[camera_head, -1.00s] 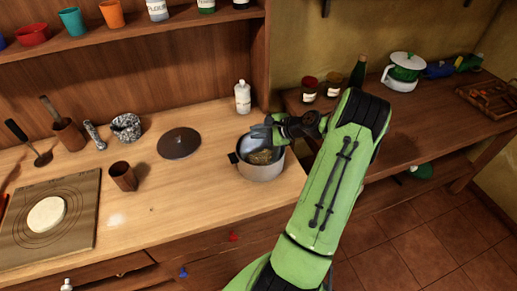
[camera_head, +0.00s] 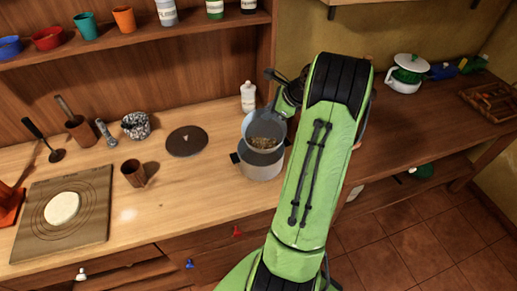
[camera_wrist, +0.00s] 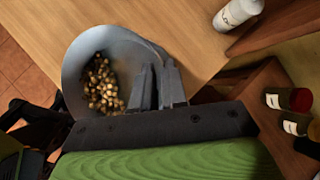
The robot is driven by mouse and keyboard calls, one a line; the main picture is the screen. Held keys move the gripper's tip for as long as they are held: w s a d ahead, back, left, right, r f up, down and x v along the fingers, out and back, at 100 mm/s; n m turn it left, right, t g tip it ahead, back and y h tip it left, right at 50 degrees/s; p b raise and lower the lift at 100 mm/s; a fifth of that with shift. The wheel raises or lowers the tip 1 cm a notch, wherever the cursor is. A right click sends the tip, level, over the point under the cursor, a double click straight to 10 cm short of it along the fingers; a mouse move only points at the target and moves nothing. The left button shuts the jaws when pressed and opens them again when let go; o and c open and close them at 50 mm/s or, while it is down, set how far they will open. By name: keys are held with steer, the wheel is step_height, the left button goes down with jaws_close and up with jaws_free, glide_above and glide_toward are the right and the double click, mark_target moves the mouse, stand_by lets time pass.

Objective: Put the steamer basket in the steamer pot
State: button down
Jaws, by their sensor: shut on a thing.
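The steamer basket (camera_head: 250,126) is a grey bowl-like vessel with small brown pieces inside. My gripper (camera_head: 275,97) is shut on its rim, on the far right side, and holds it tilted. In the head view it overlaps the upper part of the steamer pot (camera_head: 262,170), a grey metal pot near the counter's right end. How far it sits above or inside the pot is hard to tell. In the wrist view the basket (camera_wrist: 85,45) and its brown pieces lie left of my gripper's fingers (camera_wrist: 160,88). The pot cannot be made out there.
A dark round lid (camera_head: 187,141) lies left of the pot. A white bottle (camera_head: 248,97) stands behind it. A brown cup (camera_head: 133,173), a speckled pot (camera_head: 136,126) and a board with dough (camera_head: 92,240) are further left. The front middle of the counter is clear.

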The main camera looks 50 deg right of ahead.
steer(key=m, duration=0.2)
steer(key=s+d+r+m+g+p, duration=0.1)
steer(key=s+m, duration=0.1)
steer(key=m, duration=0.1)
steer(key=shift+s+d+r+m+y+p, duration=0.1)
steer(key=shift+d+r+m+y+p, duration=0.1)
steer(key=shift+r+m+y+p, duration=0.15)
step_height(320, 180, down, 10)
steer(key=b, duration=0.2)
steer(key=shift+f, duration=0.3)
steer(key=shift+f, duration=0.15)
steer(key=c, duration=1.2)
jaws_free()
steer(key=shift+o, duration=0.2)
